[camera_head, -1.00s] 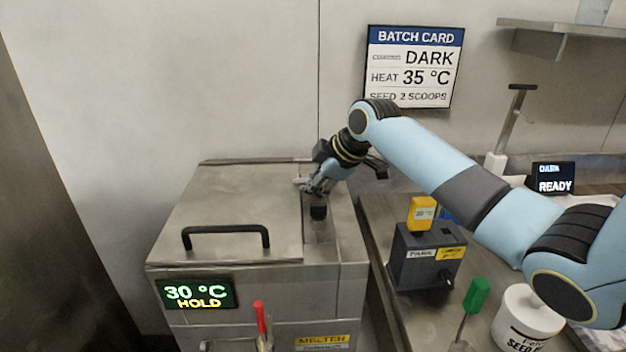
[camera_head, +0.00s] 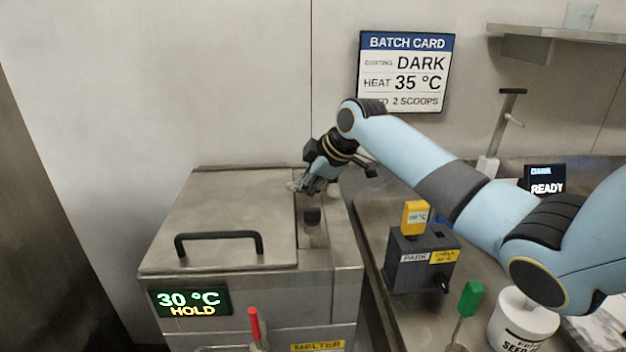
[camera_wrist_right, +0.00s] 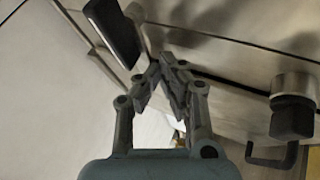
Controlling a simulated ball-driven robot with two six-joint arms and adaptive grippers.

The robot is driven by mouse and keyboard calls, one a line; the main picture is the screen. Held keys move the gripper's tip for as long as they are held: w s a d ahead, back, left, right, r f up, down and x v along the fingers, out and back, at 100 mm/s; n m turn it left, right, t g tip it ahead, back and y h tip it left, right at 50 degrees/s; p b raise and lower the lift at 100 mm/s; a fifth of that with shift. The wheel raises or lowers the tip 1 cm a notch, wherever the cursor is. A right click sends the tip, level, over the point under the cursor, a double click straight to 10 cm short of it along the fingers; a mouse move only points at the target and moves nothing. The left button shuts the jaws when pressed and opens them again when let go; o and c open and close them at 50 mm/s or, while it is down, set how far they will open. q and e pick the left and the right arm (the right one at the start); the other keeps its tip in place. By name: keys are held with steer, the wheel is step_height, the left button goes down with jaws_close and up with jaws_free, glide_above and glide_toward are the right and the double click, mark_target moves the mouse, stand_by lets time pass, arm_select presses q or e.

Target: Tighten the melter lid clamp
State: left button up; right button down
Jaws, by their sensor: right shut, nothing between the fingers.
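The melter (camera_head: 345,285) stands at left centre in the head view, with its flat metal lid (camera_head: 225,205) down. A black lid handle (camera_head: 218,244) is near the lid's front edge. A short black knob (camera_head: 312,215), apparently the clamp, sits in the strip at the lid's right edge. My right gripper (camera_head: 304,187) is just behind and above this knob, shut and empty. In the right wrist view its fingertips (camera_wrist_right: 165,68) meet, apart from a black knob with a metal collar (camera_wrist_right: 292,110) at right. My left gripper is not in view.
The melter display (camera_head: 190,302) reads 30 °C HOLD. A red-handled lever (camera_head: 254,324) is at the melter's front. A dark box (camera_head: 420,265) with a yellow device, a green-handled tool (camera_head: 471,298) and a white tub (camera_head: 522,322) are to the right. A batch card (camera_head: 406,72) hangs behind.

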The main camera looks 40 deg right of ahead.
steer(key=v, duration=1.1)
steer(key=shift+s+r, duration=0.25)
steer(key=shift+s, duration=0.05)
steer(key=shift+d, duration=0.1)
